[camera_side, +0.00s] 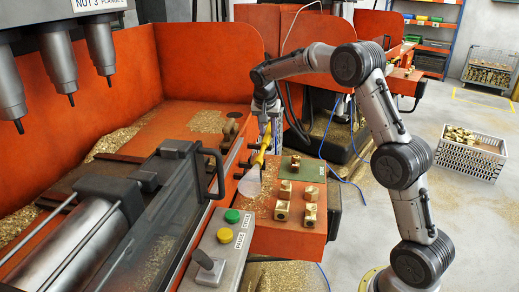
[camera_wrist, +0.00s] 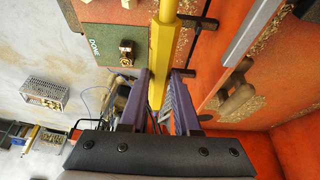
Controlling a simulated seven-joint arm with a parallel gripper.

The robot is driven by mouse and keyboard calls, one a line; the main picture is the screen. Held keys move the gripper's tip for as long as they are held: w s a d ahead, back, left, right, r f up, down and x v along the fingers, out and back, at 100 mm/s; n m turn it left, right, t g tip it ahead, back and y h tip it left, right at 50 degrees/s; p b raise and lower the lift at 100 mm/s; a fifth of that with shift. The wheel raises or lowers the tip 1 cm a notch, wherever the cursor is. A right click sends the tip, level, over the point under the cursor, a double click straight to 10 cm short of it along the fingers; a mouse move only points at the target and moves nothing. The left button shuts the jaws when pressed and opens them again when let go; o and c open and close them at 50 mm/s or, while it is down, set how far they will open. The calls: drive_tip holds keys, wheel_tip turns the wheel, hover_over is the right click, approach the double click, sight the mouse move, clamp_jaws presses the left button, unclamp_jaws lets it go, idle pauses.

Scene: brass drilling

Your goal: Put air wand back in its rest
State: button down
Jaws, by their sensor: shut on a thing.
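The air wand (camera_side: 262,150) has a yellow body and a pale, clear flared piece at its lower end in the side view. It is tilted above the edge of the orange work shelf. In the wrist view the yellow wand (camera_wrist: 164,45) runs between the purple fingers of my gripper (camera_wrist: 162,80), which is shut on it. My gripper also shows in the side view (camera_side: 265,122), at the wand's upper end. Two dark pegs (camera_wrist: 203,22) stick out close beside the wand and look like its rest. I cannot tell whether the wand touches them.
Several brass parts (camera_side: 310,214) lie on the orange shelf (camera_side: 290,238), one on a green pad (camera_side: 315,172). A control box (camera_side: 218,262) with green and yellow buttons stands in front. The machine with a grey slide and handle (camera_side: 160,190) is at left. Brass chips are scattered about.

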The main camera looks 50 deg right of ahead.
drive_tip(key=w+d+f, duration=0.2)
drive_tip(key=w+f, duration=0.2)
drive_tip(key=f, duration=0.5)
drive_tip(key=shift+w, duration=0.4)
drive_tip(key=shift+f, duration=0.15)
drive_tip(key=c, duration=0.6)
unclamp_jaws()
